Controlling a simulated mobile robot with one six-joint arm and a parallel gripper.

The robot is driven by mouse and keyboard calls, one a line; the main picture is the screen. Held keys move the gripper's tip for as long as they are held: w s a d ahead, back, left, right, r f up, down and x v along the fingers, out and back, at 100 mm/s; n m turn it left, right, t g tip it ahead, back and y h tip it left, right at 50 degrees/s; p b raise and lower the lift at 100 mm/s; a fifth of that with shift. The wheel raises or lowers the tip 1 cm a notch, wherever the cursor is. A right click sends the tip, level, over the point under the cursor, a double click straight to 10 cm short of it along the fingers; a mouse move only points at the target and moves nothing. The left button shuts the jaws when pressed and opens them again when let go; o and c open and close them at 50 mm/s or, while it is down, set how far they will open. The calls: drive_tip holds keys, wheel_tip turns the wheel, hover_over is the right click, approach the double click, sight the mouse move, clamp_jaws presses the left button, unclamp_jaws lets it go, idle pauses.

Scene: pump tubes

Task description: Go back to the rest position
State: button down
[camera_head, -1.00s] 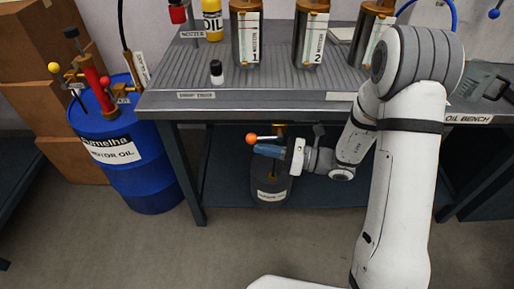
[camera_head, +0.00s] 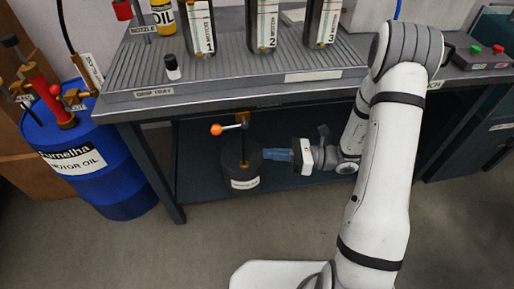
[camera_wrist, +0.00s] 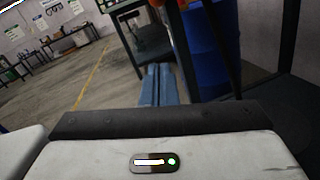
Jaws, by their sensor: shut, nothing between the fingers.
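My gripper (camera_head: 272,155) is under the bench in the head view, its blue fingers shut and empty. The fingertips are close to the right side of a dark round canister (camera_head: 241,172); I cannot tell whether they touch it. In the wrist view the shut blue fingers (camera_wrist: 160,85) point toward the open floor. An orange part shows blurred at the top edge there.
The bench top (camera_head: 220,70) is above my gripper, with a bench leg (camera_head: 160,170) to the left. A blue motor oil drum (camera_head: 85,165) stands further left. Numbered cylinders (camera_head: 265,25) and a small black-and-white bottle (camera_head: 171,67) stand on the drip tray. The floor in front is clear.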

drive_tip(key=shift+d, duration=0.35)
drive_tip(key=s+r+n+g+h+p, duration=0.2)
drive_tip(key=s+r+n+h+p, duration=0.15)
drive_tip(key=r, duration=0.35)
drive_tip(key=s+d+r+n+g+h+p, duration=0.1)
drive_tip(key=s+r+n+g+h+p, duration=0.1)
drive_tip(key=s+r+n+p, duration=0.25)
drive_tip(key=s+r+n+g+h+p, duration=0.1)
drive_tip(key=s+r+n+h+p, duration=0.15)
drive_tip(key=r+n+p, duration=0.4)
drive_tip(key=s+d+r+n+t+h+p, duration=0.1)
drive_tip(key=d+r+n+t+h+p, duration=0.2)
drive_tip(key=r, duration=0.8)
drive_tip(key=s+d+r+n+t+h+p, duration=0.1)
drive_tip(key=d+r+n+t+h+p, duration=0.2)
drive_tip(key=d+r+h+p, duration=0.4)
drive_tip(key=shift+s+d+r+t+h+p, duration=0.35)
drive_tip(key=shift+r+t+p, duration=0.45)
drive_tip(key=shift+r, duration=1.7)
drive_tip(key=shift+n, duration=0.25)
